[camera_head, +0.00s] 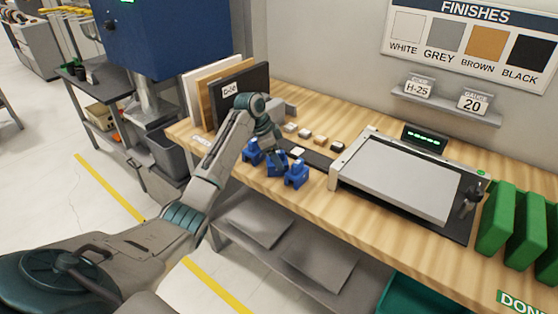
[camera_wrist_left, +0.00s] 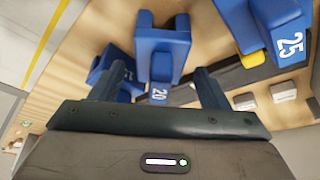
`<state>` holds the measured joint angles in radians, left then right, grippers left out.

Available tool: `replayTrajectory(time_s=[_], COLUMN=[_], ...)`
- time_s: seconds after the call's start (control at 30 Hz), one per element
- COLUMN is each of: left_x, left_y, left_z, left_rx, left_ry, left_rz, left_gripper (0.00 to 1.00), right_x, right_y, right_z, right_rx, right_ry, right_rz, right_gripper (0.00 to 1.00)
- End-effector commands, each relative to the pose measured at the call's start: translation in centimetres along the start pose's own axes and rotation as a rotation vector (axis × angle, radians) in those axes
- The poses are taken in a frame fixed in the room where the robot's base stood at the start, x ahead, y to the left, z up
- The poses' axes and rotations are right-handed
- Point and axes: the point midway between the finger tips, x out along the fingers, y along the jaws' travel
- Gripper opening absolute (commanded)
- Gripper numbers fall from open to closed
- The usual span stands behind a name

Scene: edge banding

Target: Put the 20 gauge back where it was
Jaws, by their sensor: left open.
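Three blue gauges stand in a row near the front edge of the wooden bench. The 20 gauge (camera_wrist_left: 162,50) is the middle one, and it shows in the head view (camera_head: 277,165) too. My left gripper (camera_head: 270,148) is over this middle gauge. In the left wrist view the two fingers of the gripper (camera_wrist_left: 158,78) are spread, with the 20 gauge between them and its number facing me. The 25 gauge (camera_wrist_left: 273,28) is to the right in that view. A third blue gauge (camera_wrist_left: 112,74) is partly hidden behind the left finger. My right gripper is not in view.
A pale panel (camera_head: 395,180) lies on the machine at the right of the gauges. Upright boards (camera_head: 240,95) stand at the back left. Small sample blocks (camera_head: 305,134) lie behind the gauges. A wall shelf holds a card (camera_head: 473,102) reading gauge 20.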

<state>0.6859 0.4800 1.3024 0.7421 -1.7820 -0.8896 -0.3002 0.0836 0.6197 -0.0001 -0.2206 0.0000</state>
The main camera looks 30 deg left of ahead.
Motion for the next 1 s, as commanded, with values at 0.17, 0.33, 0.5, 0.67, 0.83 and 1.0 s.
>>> replayTrajectory(time_s=[0.17,0.33,0.5,0.67,0.83,1.0], left_x=[-3.9,-7.3,-9.4,-10.0,-10.1,-10.0], left_y=[-0.1,-0.1,0.0,0.0,0.0,0.0], left_z=[0.1,0.1,0.0,0.0,0.0,0.0], left_rx=[0.002,0.002,0.001,0.001,0.001,0.001], left_ry=[0.0,0.0,0.001,0.0,0.0,0.0], left_rz=[-0.005,-0.004,-0.002,0.0,0.0,0.0], left_gripper=[0.69,0.69,0.69,0.69,0.69,0.69], right_x=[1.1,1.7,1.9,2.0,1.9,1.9], right_y=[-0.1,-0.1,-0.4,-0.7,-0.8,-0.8], right_z=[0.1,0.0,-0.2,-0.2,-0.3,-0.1], right_rx=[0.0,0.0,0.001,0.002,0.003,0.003], right_ry=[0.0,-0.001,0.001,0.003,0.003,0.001], right_rz=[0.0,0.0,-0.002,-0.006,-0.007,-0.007], right_gripper=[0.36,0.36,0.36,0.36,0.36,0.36])
